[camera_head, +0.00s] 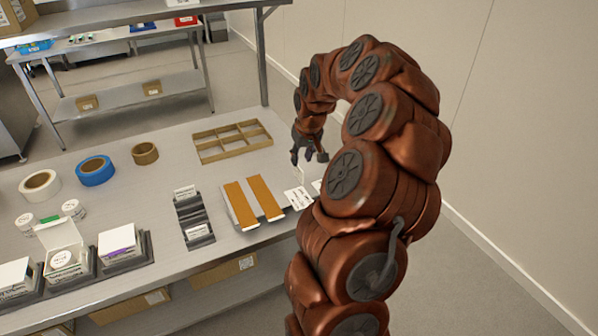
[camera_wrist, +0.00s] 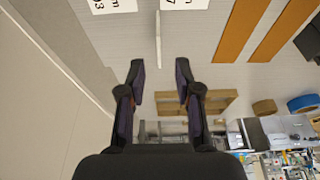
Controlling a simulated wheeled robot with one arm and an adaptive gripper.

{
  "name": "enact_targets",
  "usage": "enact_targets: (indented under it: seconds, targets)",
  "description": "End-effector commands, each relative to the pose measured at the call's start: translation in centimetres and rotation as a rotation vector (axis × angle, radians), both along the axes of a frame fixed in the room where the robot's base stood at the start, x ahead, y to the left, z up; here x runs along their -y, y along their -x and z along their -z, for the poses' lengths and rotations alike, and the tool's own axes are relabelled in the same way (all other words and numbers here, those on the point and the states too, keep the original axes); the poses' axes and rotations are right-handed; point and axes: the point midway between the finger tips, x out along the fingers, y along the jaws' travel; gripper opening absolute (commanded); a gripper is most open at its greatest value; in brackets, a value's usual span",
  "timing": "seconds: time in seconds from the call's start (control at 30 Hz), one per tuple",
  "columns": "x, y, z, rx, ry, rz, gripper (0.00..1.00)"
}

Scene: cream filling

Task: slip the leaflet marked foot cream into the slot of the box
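My gripper (camera_head: 308,157) is above the right part of the table. In the wrist view my gripper (camera_wrist: 160,70) is open, with nothing clearly held. A thin white upright piece (camera_wrist: 158,40) shows edge-on beyond the gap between the fingers. It also shows faintly below the gripper in the head view (camera_head: 302,174). White printed cards (camera_head: 299,198) lie near the table's front right; two show cut off in the wrist view (camera_wrist: 185,3). I cannot read which says foot cream. An open white box (camera_head: 62,251) with its lid up stands in a dark holder at the left.
More white boxes (camera_head: 118,240) stand beside the open one. A dark stand (camera_head: 190,212) holds small cards. Two orange-brown strips (camera_head: 241,205) lie left of the printed cards. A divided tray (camera_head: 232,142) and tape rolls, one blue (camera_head: 95,171), are at the back.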

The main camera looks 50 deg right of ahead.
Motion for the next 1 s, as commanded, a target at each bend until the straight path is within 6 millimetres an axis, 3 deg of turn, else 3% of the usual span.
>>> enact_targets:
  seconds: [0.27,0.6,0.87,1.0]
  targets:
    - [0.2,-0.4,1.4,-0.003,-0.003,-0.001,0.33]
    - [0.7,-1.5,4.8,-0.001,-0.002,0.001,0.33]
    - [0.8,-1.7,5.2,0.001,0.0,0.0,0.33]
    - [0.7,-1.6,5.2,0.001,0.0,0.0,0.22]
